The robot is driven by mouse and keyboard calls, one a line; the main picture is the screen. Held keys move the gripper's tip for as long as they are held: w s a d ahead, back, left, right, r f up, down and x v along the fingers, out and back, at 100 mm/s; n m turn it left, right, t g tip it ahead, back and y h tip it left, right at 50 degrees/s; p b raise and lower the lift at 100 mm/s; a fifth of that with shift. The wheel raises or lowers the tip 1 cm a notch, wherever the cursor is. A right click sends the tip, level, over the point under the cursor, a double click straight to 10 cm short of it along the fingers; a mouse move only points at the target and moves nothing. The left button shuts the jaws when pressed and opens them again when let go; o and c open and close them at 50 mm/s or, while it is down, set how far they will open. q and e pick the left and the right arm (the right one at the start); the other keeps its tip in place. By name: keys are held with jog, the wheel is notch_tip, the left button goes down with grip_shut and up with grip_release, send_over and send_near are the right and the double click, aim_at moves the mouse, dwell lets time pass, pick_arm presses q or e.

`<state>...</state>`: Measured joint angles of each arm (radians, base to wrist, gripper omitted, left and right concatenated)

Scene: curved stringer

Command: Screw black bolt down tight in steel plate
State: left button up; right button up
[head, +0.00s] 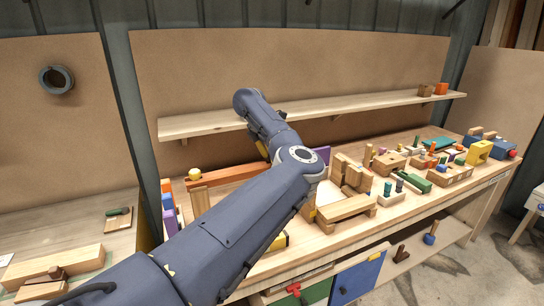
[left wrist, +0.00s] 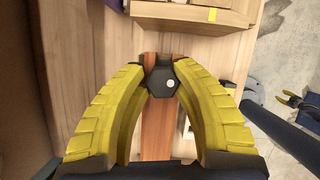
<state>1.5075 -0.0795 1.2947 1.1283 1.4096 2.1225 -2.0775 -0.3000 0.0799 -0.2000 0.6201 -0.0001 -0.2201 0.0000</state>
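A black hex-headed bolt (left wrist: 163,82) sits between the two fingertips of my left gripper (left wrist: 164,78) in the left wrist view. The yellow fingers curve in from both sides and appear shut on its head. A reddish-brown wooden beam (left wrist: 158,133) runs beneath it; the beam also shows in the head view (head: 232,173). In the head view only a yellow bit of my left gripper (head: 263,150) shows behind my blue arm; the bolt is hidden there. I cannot make out a steel plate or how deep the bolt sits.
The wooden bench (head: 285,262) is crowded on the right with blocks and toy-like parts, including a wooden assembly (head: 346,208) close to my arm. A wooden shelf (head: 345,105) runs along the back wall above the bench. A yellow ball (head: 194,174) sits left of the beam.

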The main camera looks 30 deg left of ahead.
pick_arm(q)
grip_shut()
jog(key=shift+a, duration=0.1)
jog(key=m+h, duration=0.1)
jog(key=m, duration=0.1)
jog(key=m+g, duration=0.1)
jog(key=m, duration=0.2)
jog(key=shift+f+m+h, duration=0.15)
jog(key=shift+m+h, duration=0.15)
jog(key=shift+h, duration=0.1)
jog(key=shift+f+m+g, duration=0.15)
jog(key=shift+m+g, duration=0.35)
jog(key=shift+m, duration=0.7)
jog(key=shift+f+m+g+h, duration=0.1)
jog(key=shift+m+g+h, duration=0.45)
jog(key=shift+m, duration=1.35)
